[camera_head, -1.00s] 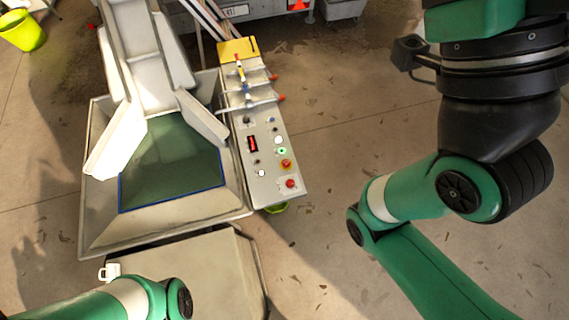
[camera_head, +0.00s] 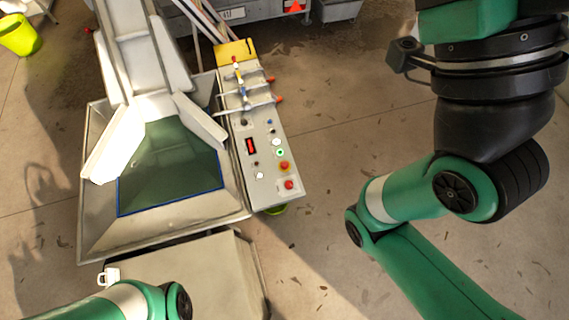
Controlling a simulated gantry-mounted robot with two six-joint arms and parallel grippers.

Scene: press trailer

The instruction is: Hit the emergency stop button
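The control panel (camera_head: 262,186) is a long pale box right of the hopper, tilted slightly in the picture. A red button (camera_head: 289,184) sits near its lower right end. From this view I cannot tell for sure which of the two is the emergency stop. No gripper touches the panel. My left arm shows at the bottom left and my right arm at the right, but both grippers are outside the picture.
A metal hopper (camera_head: 100,225) with a chute stands left of the panel. A grey box-like surface (camera_head: 215,275) lies below the hopper. Several levers with orange-red tips (camera_head: 278,99) stick out at the panel's upper end. A yellow-green bucket (camera_head: 19,35) stands at the far left. Floor right of the panel is clear.

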